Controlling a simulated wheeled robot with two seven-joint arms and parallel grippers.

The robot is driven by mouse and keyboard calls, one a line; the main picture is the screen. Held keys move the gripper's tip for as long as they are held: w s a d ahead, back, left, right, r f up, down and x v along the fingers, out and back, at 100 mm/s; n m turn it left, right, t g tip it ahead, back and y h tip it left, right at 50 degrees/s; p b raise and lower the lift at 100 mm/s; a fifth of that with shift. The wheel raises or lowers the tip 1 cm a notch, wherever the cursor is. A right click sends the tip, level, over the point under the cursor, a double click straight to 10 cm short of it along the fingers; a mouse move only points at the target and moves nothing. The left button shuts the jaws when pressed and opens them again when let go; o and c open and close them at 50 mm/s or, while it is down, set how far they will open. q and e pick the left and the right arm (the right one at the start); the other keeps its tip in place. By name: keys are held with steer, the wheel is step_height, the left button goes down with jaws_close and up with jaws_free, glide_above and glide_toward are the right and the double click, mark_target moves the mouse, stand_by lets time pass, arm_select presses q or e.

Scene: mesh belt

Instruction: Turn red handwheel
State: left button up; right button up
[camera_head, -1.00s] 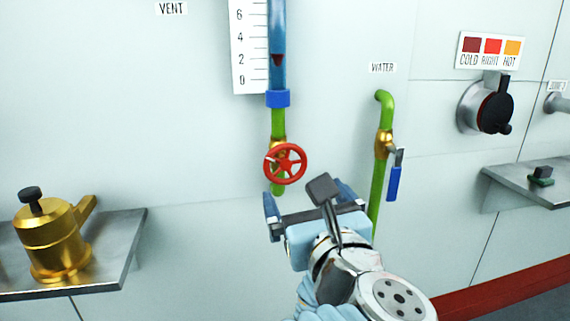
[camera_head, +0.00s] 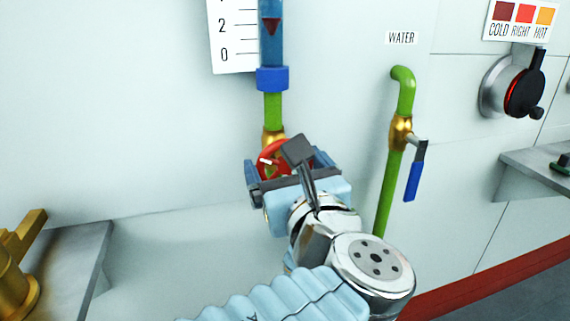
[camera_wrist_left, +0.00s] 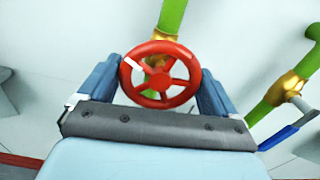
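The red handwheel (camera_head: 266,153) sits on the brass valve of a green vertical pipe, below a blue collar; my left gripper partly hides it in the head view. In the left wrist view, the whole handwheel (camera_wrist_left: 158,80) faces the camera, with a white mark on its upper-left rim and spoke. My left gripper (camera_head: 285,158) is open, with one finger on each side of the wheel. The fingers (camera_wrist_left: 160,68) lie very close to the rim; I cannot tell if they touch it. My right gripper is not in view.
To the right is a green water pipe (camera_head: 407,95) with a blue-handled valve (camera_head: 414,175). A black-handled dial (camera_head: 517,85) is further right. A gauge with a scale (camera_head: 233,35) is above the wheel. Metal shelves stand left (camera_head: 85,265) and right (camera_head: 530,168), the left one bearing a brass pot (camera_head: 18,285).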

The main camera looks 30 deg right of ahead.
arm_select(q)
steer(key=c, duration=0.6)
steer(key=shift+o, duration=0.2)
steer(key=shift+f+n+b, duration=0.2)
steer(key=shift+n+b, duration=0.5)
steer(key=shift+b, duration=0.2)
steer(key=n+b, duration=0.3)
steer(key=shift+f, duration=0.1)
steer(key=n+b, duration=0.5)
steer(key=shift+n, duration=0.4)
steer(key=n+b, duration=0.3)
steer(key=n, duration=0.1)
steer(key=n+b, duration=0.3)
steer(key=n, duration=0.2)
steer(key=n+b, duration=0.2)
steer(key=n, duration=0.2)
steer(key=shift+n, duration=0.3)
steer(key=shift+n+b, duration=0.95)
steer(key=shift+n, duration=0.85)
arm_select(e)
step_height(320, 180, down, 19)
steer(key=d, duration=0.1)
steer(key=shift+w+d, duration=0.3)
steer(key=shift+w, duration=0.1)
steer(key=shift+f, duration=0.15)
